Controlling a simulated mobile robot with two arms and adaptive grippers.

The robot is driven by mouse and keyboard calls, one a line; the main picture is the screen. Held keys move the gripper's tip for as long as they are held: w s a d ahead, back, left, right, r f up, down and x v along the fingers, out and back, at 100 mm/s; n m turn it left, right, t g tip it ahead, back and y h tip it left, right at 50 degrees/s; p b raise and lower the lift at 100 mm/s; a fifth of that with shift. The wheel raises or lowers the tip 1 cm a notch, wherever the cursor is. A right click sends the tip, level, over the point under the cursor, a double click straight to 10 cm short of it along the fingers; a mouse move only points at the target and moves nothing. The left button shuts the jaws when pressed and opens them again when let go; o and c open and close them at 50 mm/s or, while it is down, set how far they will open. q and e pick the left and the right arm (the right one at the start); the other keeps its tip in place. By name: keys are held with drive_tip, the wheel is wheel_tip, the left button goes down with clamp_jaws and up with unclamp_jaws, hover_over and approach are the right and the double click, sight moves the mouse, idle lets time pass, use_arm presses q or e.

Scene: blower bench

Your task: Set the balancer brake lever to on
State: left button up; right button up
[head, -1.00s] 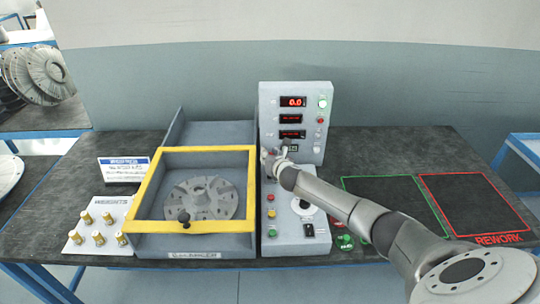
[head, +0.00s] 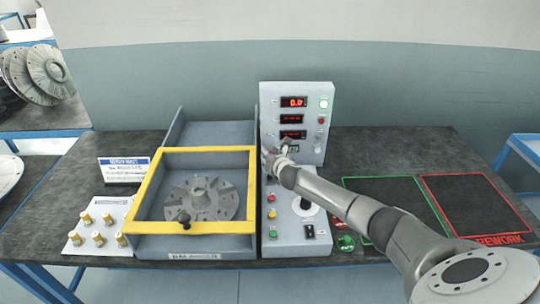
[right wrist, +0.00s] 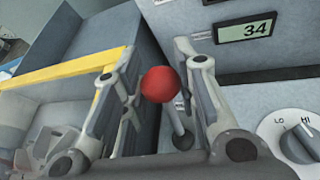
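The brake lever shows in the right wrist view as a red ball knob (right wrist: 160,84) on a short metal rod. The rod rises from the grey balancer housing. My right gripper (right wrist: 155,52) is open, with one finger on each side of the red knob. Gaps show between the knob and both fingers. In the head view my right gripper (head: 275,152) is over the balancer's control panel (head: 287,238), and the lever is hidden there behind the gripper and wrist. No lever position label is readable. My left gripper is not in view.
A yellow-framed guard (head: 205,149) over a rotor (head: 205,198) stands left of the lever. A display tower (head: 310,155) rises behind. A LO/HI dial (right wrist: 300,142) is right of the gripper. Brass weights (head: 98,237) stand at left. The green and red outlined areas are empty.

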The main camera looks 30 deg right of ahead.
drive_tip(key=o, duration=0.4)
drive_tip(key=shift+w+d+f, duration=0.1)
drive_tip(key=shift+d+f, duration=0.05)
drive_tip(key=shift+d, duration=0.05)
drive_tip(key=shift+a, duration=0.15)
drive_tip(key=shift+s, duration=0.25)
drive_tip(key=shift+s+a+r, duration=0.15)
drive_tip(key=shift+s+r, duration=0.15)
drive_tip(key=shift+s, duration=0.25)
drive_tip(key=v, duration=1)
drive_tip(key=shift+s, duration=0.2)
